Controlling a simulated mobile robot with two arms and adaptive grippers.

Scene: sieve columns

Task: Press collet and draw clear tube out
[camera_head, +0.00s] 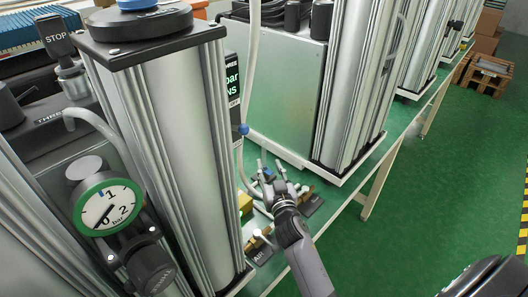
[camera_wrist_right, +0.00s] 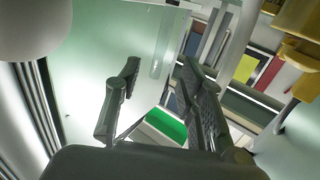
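My right gripper (camera_head: 270,168) reaches in among small fittings on the bench, behind the front silver column. In the right wrist view its two fingers (camera_wrist_right: 160,95) stand apart with nothing clearly held between them. A pale tube (camera_head: 254,60) hangs beside the column and runs down towards the gripper. A blue fitting (camera_head: 243,129) sits on the column's side by the tube. Another small blue part (camera_head: 268,174) shows close to the fingertips; I cannot tell whether they touch it or whether it is the collet. My left gripper is not in view.
The front silver column (camera_head: 165,150) and a rear column (camera_head: 355,90) stand on either side of the gripper. A label marked AIR (camera_head: 259,256) and a yellow block (camera_head: 245,203) are near. A pressure gauge (camera_head: 108,207) is at left.

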